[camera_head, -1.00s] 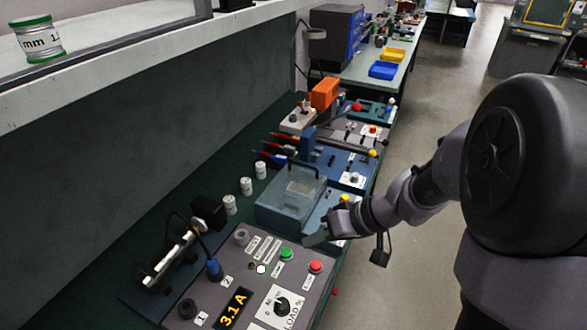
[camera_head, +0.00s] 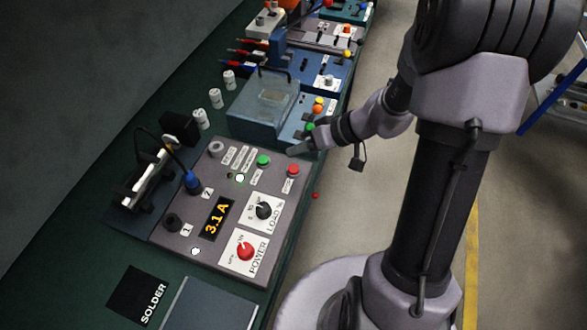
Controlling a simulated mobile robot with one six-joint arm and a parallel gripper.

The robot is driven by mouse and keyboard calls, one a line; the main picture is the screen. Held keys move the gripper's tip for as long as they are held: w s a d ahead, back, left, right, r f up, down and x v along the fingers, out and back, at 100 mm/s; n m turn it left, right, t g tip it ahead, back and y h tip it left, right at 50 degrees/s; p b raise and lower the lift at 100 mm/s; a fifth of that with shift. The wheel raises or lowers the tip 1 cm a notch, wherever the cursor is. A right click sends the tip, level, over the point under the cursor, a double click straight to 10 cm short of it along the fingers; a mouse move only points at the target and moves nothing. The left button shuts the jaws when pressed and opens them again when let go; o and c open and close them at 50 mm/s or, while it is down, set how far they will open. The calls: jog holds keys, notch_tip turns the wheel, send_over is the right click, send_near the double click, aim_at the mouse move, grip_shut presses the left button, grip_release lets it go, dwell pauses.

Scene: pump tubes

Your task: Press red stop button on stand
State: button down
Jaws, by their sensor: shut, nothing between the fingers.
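The red stop button (camera_head: 293,169) is a small round button at the upper right of the grey stand panel (camera_head: 180,238), beside a green button (camera_head: 263,161). The panel's display (camera_head: 216,220) reads 3.1 A, and a small white lamp (camera_head: 240,178) is bright. My gripper (camera_head: 293,151) is shut and empty.
A blue box with a clear cover (camera_head: 264,105) stands just behind the panel, close to my gripper. A load knob (camera_head: 263,211) and a red power knob (camera_head: 246,251) are on the panel's near part. A blue-plugged cable (camera_head: 192,183) rises at left. Open floor lies right of the bench.

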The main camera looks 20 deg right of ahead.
aim_at(297, 169)
notch_tip(297, 169, down, 3)
jog(key=shift+b, duration=0.9)
jog(key=shift+f+b, duration=0.65)
jog(key=shift+b, duration=0.3)
jog(key=shift+f+b, duration=1)
jog(key=shift+b, duration=0.8)
dwell(0.9)
jog(key=shift+r, duration=0.1)
jog(key=shift+r+p, duration=0.4)
jog(key=shift+r, duration=0.55)
jog(key=shift+r+p, duration=1.25)
jog(key=shift+r, duration=1.3)
